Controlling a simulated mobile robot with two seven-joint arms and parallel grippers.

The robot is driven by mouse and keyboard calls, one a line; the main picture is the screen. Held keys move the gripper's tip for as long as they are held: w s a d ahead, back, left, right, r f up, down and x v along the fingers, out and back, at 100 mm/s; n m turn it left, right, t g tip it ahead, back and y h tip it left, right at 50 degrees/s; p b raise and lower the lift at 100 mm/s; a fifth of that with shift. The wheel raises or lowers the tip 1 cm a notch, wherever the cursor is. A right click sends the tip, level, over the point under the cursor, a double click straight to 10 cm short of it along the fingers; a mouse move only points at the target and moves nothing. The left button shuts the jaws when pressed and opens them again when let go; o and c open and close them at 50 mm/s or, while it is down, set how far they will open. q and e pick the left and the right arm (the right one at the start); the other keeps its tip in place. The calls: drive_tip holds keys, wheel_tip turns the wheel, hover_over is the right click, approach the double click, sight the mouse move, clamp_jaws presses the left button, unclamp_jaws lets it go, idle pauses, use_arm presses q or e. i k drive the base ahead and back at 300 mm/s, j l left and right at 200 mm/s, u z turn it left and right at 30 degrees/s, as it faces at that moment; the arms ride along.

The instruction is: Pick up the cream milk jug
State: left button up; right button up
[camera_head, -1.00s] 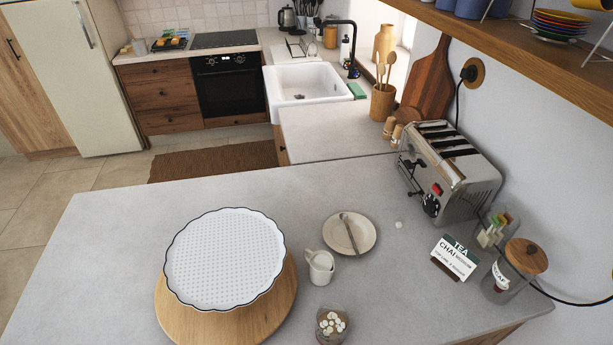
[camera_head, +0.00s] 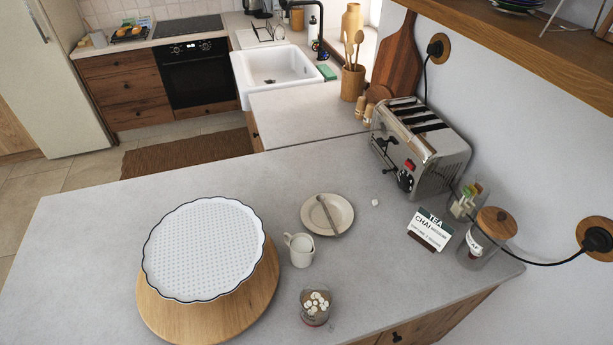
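The cream milk jug (camera_head: 301,251) stands upright on the light grey counter. It is a small cream pitcher with its handle on the left side and its open top facing up. It stands between the white tray on the left and the small plate above it. Neither of my grippers shows in the head view, so nothing is seen touching the jug.
A white scalloped tray (camera_head: 205,248) rests on a round wooden board (camera_head: 180,318). A plate (camera_head: 341,220) with a utensil lies behind the jug. A glass (camera_head: 315,314) of white pieces stands in front. A toaster (camera_head: 430,160), tea box (camera_head: 430,229) and lidded jar (camera_head: 482,245) stand right.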

sight(301, 246)
drive_tip(key=i+j+z, duration=0.1)
drive_tip(key=z, duration=0.3)
drive_tip(key=i+j+z, duration=0.2)
drive_tip(key=z, duration=0.15)
drive_tip(key=i+j+z, duration=0.2)
drive_tip(key=z, duration=0.2)
